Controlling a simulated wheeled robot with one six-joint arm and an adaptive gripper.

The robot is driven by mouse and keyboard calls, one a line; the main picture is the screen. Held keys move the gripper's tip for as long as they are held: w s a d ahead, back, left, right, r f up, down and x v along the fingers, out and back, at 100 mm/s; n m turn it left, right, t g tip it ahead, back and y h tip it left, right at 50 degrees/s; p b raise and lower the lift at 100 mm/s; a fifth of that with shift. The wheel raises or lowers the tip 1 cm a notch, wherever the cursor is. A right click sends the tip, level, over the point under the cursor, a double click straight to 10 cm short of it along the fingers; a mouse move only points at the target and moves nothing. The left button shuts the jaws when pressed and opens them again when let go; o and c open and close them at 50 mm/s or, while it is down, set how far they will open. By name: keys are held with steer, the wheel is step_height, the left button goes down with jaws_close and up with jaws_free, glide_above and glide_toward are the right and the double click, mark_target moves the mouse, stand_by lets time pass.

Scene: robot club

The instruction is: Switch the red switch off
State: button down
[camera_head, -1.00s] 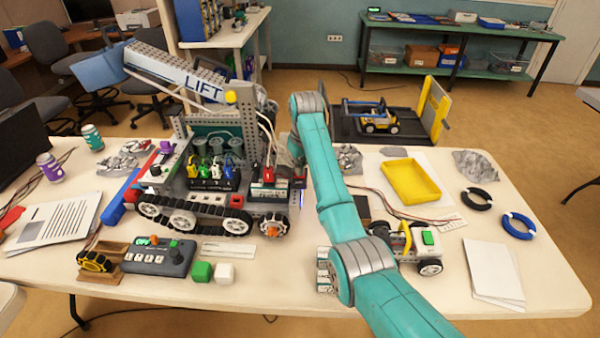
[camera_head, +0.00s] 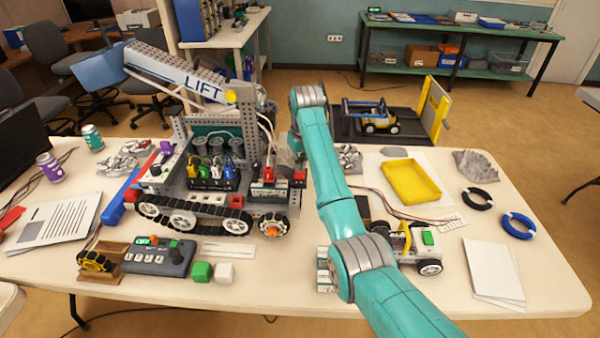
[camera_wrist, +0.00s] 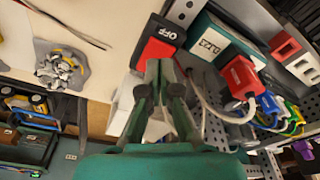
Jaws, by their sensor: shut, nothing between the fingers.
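The red switch (camera_wrist: 155,50) shows at the top middle of the wrist view, a red rocker in a black housing with the word OFF beside it. In the head view a small red part (camera_head: 299,176) shows at the right side of the tracked model, near the end of my arm. My gripper (camera_wrist: 164,66) is shut and empty, its fingertips right at the lower edge of the red rocker. I cannot tell whether they touch it. In the head view my fingertips are hard to make out.
The tracked model (camera_head: 195,205) with its LIFT boom stands left of my arm. A red plug (camera_wrist: 240,78) and other coloured plugs with cables sit right of the switch. A teal labelled box (camera_wrist: 215,42) is close by. A yellow tray (camera_head: 411,181) lies on the table.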

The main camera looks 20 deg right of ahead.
mark_target(299, 176)
steer(key=shift+r, duration=2.4)
